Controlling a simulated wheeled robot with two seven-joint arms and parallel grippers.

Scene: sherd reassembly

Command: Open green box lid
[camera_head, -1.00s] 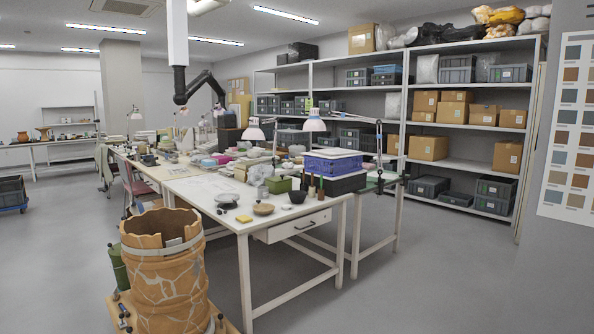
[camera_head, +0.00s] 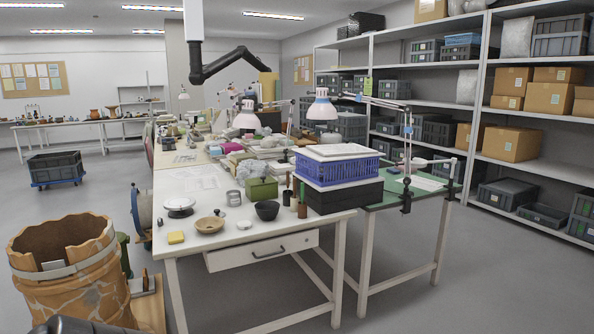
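The green box (camera_head: 261,189) stands on the white table, behind the dark bowl and left of the blue crate. It is small in the view, and a dark shape shows on its top; I cannot tell whether the lid is fully shut. Neither of my grippers is in view. A dark rounded part at the bottom left edge may be mine.
The white table (camera_head: 215,256) carries a wooden bowl (camera_head: 209,225), a dark bowl (camera_head: 267,210), a yellow sponge (camera_head: 176,237), a scale (camera_head: 180,206) and a blue crate (camera_head: 336,168). A large cracked vessel (camera_head: 68,275) stands at left. Floor at right is clear.

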